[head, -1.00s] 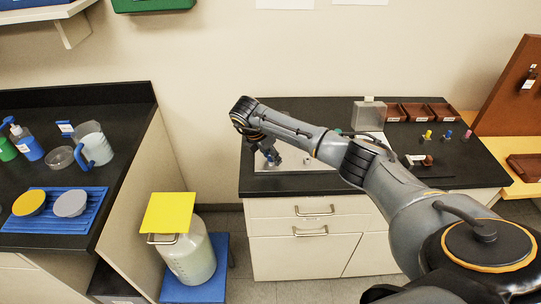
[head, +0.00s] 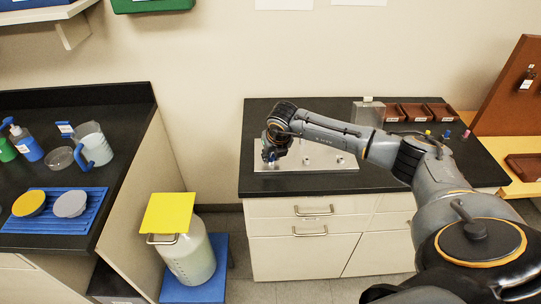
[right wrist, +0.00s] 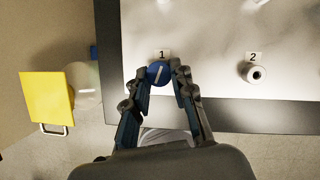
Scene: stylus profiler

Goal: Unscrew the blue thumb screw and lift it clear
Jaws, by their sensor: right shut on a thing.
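The blue thumb screw (right wrist: 158,73) sits at the spot labelled 1 on a pale metal plate (right wrist: 205,90). A light line crosses its round head. My right gripper (right wrist: 162,70) is shut on the screw head, one finger on each side. In the head view my right gripper (head: 272,153) points down over the left end of the plate (head: 325,161), and a bit of blue shows between its fingers. Whether the screw is still seated in the plate cannot be told. My left gripper is not in view.
A silver post (right wrist: 255,73) stands at label 2. Brown trays (head: 414,112), a grey box (head: 369,112) and small coloured knobs (head: 446,134) stand to the right on the black bench (head: 300,185).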

